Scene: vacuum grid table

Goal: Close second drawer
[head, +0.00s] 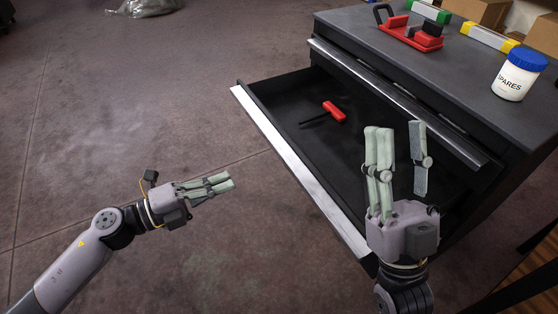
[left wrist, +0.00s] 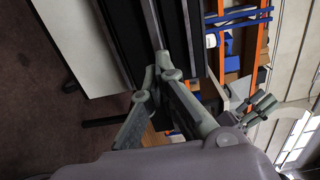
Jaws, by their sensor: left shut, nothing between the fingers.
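A dark cabinet (head: 350,20) stands at the right. Its open drawer (head: 285,93) is pulled far out, below a closed drawer with a silver front edge (head: 400,98). The open drawer has a pale front edge (head: 290,160). My left gripper (head: 229,182) is shut and empty, in front of the drawer and apart from its front edge in the head view. It also shows in the left wrist view (left wrist: 164,68). My right gripper (head: 400,128) is open, its fingers spread over the near part of the drawer; whether it touches anything cannot be told.
A red-handled tool (head: 334,111) lies inside the drawer. On the cabinet top are a red tool holder (head: 412,34), a white SPARES jar (head: 514,80) with a blue lid, and colored bars. The floor (head: 120,150) left of the drawer is clear.

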